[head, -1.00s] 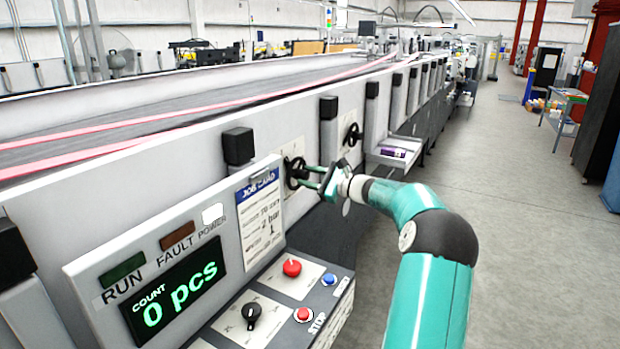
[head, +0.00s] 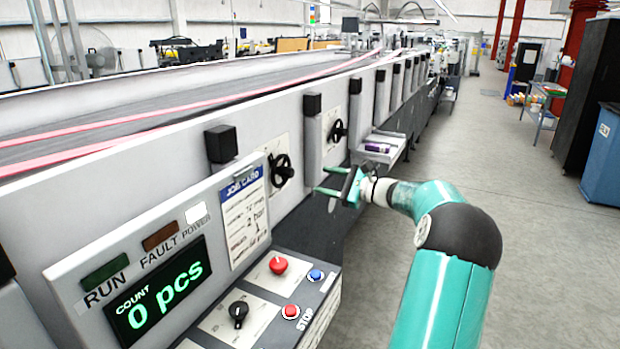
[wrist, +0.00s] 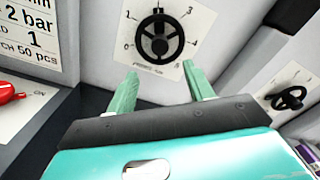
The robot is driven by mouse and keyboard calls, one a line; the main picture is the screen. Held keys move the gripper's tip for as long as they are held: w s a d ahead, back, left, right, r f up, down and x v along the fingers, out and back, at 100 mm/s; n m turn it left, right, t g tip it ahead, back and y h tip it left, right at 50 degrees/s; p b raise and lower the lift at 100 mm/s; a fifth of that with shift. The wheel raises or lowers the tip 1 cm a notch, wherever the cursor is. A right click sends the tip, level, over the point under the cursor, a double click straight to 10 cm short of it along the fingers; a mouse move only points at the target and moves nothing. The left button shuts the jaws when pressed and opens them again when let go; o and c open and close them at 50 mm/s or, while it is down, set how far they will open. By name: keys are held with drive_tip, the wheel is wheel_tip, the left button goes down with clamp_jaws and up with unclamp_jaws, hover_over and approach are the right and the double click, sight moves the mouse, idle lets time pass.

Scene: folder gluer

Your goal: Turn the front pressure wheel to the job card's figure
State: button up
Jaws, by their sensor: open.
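The nearer black three-spoked wheel (head: 282,170) is on the white side panel beside the job card. In the wrist view this wheel (wrist: 159,38) sits on a dial plate (wrist: 190,30) with 0, 1, 3 and 4 legible around it. A small mark is at its top, but I cannot tell its exact setting. The job card (head: 243,215) also shows in the wrist view (wrist: 40,35), with "2 bar" legible. My gripper (head: 326,180) is open and empty, right of the wheel and apart from it. In the wrist view its green fingertips (wrist: 160,72) lie just below the wheel.
A second black wheel (head: 337,131) is farther along the panel, and a small shelf (head: 380,148) juts out beyond it. The control console (head: 250,312) with a red knob (head: 278,265) and stop button (head: 290,311) is in front.

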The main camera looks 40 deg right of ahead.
drive_tip(key=v, duration=0.3)
drive_tip(key=shift+s, duration=0.1)
idle(0.6)
